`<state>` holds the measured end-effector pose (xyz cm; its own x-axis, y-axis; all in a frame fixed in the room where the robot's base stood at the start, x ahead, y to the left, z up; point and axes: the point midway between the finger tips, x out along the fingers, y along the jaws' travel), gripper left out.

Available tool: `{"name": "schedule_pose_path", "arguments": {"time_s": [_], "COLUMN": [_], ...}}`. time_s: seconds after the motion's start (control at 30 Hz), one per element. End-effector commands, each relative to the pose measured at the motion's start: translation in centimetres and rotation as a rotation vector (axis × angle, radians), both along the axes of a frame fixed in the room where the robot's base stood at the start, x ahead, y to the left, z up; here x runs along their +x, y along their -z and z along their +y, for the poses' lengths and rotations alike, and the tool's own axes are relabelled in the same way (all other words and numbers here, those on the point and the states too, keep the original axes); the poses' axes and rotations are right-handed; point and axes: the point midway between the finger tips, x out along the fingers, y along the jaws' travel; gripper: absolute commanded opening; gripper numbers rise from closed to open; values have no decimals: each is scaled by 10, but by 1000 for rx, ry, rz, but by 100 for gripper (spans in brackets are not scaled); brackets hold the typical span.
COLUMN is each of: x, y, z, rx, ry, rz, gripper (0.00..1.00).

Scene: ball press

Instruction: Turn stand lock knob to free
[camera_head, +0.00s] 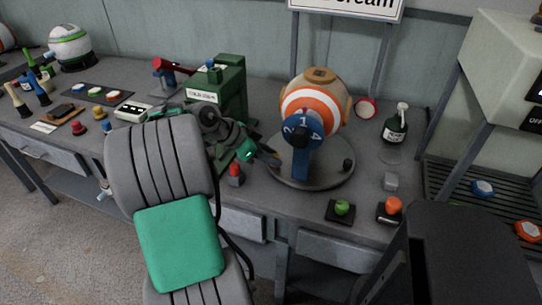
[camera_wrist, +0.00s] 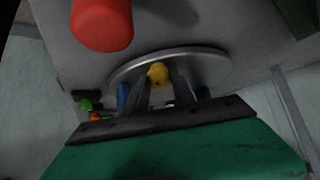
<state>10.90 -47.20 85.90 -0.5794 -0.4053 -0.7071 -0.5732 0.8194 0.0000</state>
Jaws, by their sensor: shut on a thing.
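The ball stand has a round grey base plate (camera_head: 318,178) with a blue upright (camera_head: 301,165) and a numbered blue disc. An orange-and-white striped ball (camera_head: 313,98) sits at the upright. My gripper (camera_head: 268,155) reaches in from the left to the plate's left side. In the wrist view its two fingers (camera_wrist: 160,82) are shut on a small round yellow knob (camera_wrist: 158,73), in front of the grey plate (camera_wrist: 215,65). The knob's lower part is hidden by the fingers, and I cannot tell its turn position. A small dark knob (camera_head: 347,165) stands on the plate's right side.
A red-topped post (camera_head: 235,170) stands close below my gripper; red also shows large in the wrist view (camera_wrist: 100,22). A green machine (camera_head: 217,90) is behind my arm. Green (camera_head: 342,207) and orange (camera_head: 393,205) buttons and a bottle (camera_head: 395,128) are to the right.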

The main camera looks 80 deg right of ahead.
Motion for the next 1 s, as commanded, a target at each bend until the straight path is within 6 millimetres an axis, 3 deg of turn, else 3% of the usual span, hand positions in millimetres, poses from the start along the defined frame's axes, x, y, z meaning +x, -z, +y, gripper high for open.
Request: {"name": "schedule_pose_path", "arguments": {"time_s": [1.0], "x": [-6], "y": [1], "z": [4], "rx": [-2], "ry": [-593], "rz": [0], "gripper": [0]}}
